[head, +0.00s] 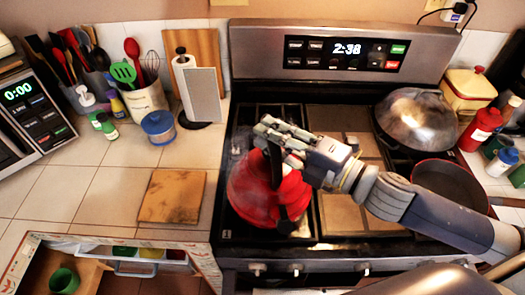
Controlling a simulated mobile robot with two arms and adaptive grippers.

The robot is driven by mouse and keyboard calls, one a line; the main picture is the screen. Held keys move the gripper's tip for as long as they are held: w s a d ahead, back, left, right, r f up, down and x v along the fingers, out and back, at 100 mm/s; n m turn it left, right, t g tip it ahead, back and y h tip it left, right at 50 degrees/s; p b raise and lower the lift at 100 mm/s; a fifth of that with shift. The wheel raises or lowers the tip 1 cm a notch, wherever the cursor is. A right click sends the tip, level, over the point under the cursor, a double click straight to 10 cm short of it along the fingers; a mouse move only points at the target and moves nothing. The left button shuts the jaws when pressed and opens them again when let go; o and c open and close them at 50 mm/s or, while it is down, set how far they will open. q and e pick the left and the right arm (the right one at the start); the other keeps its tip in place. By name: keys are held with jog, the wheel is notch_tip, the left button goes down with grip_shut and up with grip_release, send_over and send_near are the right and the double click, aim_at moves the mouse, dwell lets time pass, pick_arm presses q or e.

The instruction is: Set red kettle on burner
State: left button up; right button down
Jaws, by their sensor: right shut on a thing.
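The red kettle (252,195) is at the left side of the stove (352,238), over the left front burner area. My right gripper (271,146) reaches in from the right and is shut on the kettle's dark handle. The gripper and handle cover part of the kettle. I cannot tell whether the kettle's base touches the grate. The left gripper is not in view.
A wok with a domed lid (417,118) and a dark pan (450,184) occupy the right burners. A wooden board (172,197) lies on the left counter. A utensil crock (146,100) and jars stand behind it. An open drawer (150,267) is at the lower left.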

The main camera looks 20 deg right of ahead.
jog(key=shift+w+d+r, duration=0.2)
jog(key=shift+w, duration=0.05)
notch_tip(320, 180, down, 3)
jog(key=shift+s+r+p, duration=0.1)
jog(key=shift+r+p, duration=0.05)
jog(key=shift+p, duration=0.25)
jog(key=shift+f, duration=0.4)
jog(key=c, duration=1.8)
grip_release()
jog(key=shift+f, duration=0.25)
jog(key=o, duration=0.4)
jog(key=shift+c, duration=0.2)
jog(key=shift+s, duration=0.1)
jog(key=shift+r, duration=0.15)
